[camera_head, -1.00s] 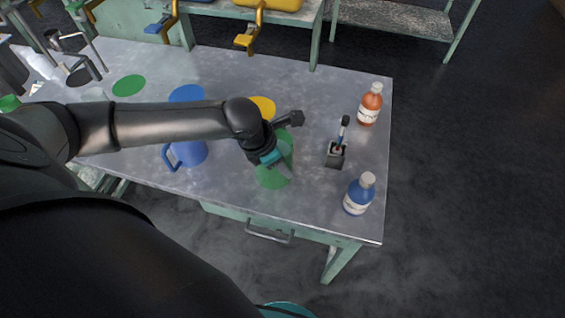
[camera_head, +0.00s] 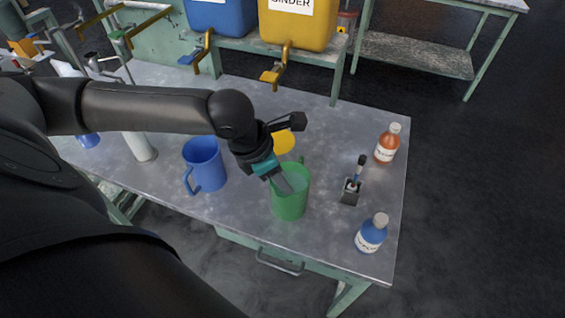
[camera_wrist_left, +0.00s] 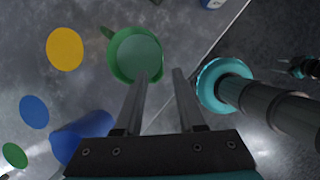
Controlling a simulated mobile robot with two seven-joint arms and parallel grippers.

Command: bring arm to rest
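My left gripper (camera_head: 287,184) reaches in from the left over the green mug (camera_head: 290,205). In the left wrist view its two fingers (camera_wrist_left: 158,75) are spread apart with nothing between them. There the green mug (camera_wrist_left: 118,68) lies just beyond the fingertips; one finger overlaps its near rim and the other is beside it. Whether a finger touches the mug, I cannot tell. My left arm is stretched out over the table.
A blue mug (camera_head: 207,176) stands left of the green one, a yellow disc (camera_head: 284,142) behind. To the right are an orange bottle (camera_head: 387,144), a small dark holder (camera_head: 349,193) and a blue bottle (camera_head: 371,236). Yellow (camera_head: 298,30) and blue (camera_head: 222,17) containers with taps stand behind the table (camera_head: 330,225).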

